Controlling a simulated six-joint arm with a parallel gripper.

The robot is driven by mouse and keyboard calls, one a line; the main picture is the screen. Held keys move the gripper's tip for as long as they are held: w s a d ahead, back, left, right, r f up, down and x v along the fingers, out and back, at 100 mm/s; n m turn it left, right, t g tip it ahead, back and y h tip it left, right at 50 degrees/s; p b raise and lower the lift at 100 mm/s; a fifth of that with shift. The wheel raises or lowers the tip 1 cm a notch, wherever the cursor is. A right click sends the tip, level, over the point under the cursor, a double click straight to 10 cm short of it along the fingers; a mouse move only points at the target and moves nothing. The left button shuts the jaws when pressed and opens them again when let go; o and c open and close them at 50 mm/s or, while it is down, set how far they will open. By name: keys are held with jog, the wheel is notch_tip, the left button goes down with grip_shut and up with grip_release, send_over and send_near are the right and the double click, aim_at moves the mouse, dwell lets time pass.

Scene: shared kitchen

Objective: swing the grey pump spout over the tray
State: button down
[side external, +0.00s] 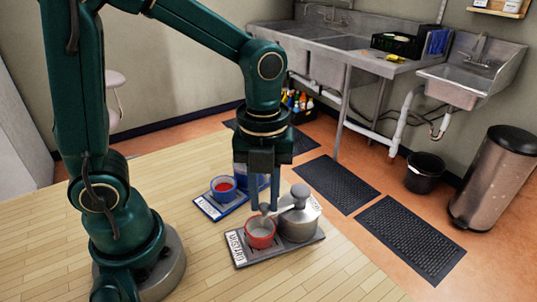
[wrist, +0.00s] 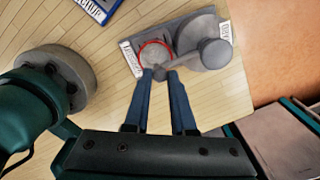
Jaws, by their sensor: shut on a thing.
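The grey pump (side external: 298,216) stands on a grey tray (side external: 284,250), beside a red cup (side external: 260,240) with pale contents. My gripper (side external: 264,208) points down and is shut on the spout by the cup. In the wrist view, the spout (wrist: 178,65) runs left from the round pump head (wrist: 214,53), its end between my blue fingertips (wrist: 160,74). The spout's end appears at the near rim of the red cup (wrist: 156,44); its height above the rim is unclear. My fingers partly hide the spout's end in the side view.
A blue tray (side external: 207,207) with a blue cup (side external: 223,185) of red contents stands behind and left of the grey tray. A blue object behind my gripper is partly hidden. The wooden table (side external: 180,262) is clear in front; its right edge is close to the grey tray.

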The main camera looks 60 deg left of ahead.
jog(key=shift+a+m, duration=0.3)
jog(key=shift+m, duration=0.2)
jog(key=shift+a, duration=0.1)
jog(key=c, duration=0.7)
grip_release()
jog(key=shift+c, duration=0.2)
jog(key=shift+r, duration=2.6)
